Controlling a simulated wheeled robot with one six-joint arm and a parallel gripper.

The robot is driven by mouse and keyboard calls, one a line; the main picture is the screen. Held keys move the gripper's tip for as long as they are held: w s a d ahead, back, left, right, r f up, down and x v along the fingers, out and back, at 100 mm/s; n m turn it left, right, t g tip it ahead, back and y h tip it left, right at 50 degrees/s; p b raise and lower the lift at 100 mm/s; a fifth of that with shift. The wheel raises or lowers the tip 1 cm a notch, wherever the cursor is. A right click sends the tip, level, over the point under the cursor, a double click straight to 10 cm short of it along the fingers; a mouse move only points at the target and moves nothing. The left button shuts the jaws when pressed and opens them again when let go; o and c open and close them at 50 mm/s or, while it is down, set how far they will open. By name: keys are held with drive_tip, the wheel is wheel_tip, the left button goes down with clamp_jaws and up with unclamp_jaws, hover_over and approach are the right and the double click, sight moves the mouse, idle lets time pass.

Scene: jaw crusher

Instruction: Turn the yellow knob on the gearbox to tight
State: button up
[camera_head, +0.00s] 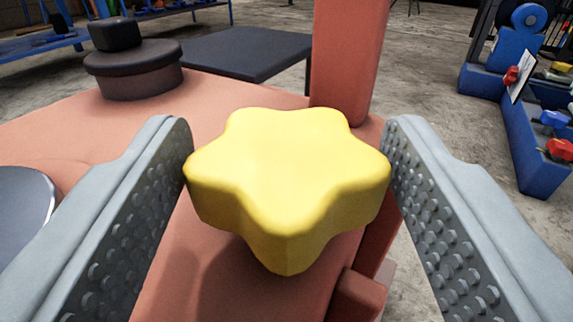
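The yellow knob (285,160) is star-shaped with rounded lobes and sits at the centre of the view, on the reddish gearbox housing (215,285). My gripper (289,150) has one grey, studded finger on each side of the knob. The left fingertip meets the knob's left lobe and the right fingertip meets its right lobe; no gap shows on either side. The gripper looks shut on the knob. The knob's stem is hidden under its head, and no tight mark or scale shows.
A black round cap with a square top (133,65) stands on the housing at upper left. A red upright post (345,60) rises just behind the knob. A dark flat table (250,50) stands behind. Blue equipment with small knobs (525,140) is at right, beyond bare floor.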

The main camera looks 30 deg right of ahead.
sight(286, 189)
drive_tip(key=shift+o, duration=0.9)
wheel_tip(286, 189, up, 10)
drive_tip(key=shift+f, duration=0.1)
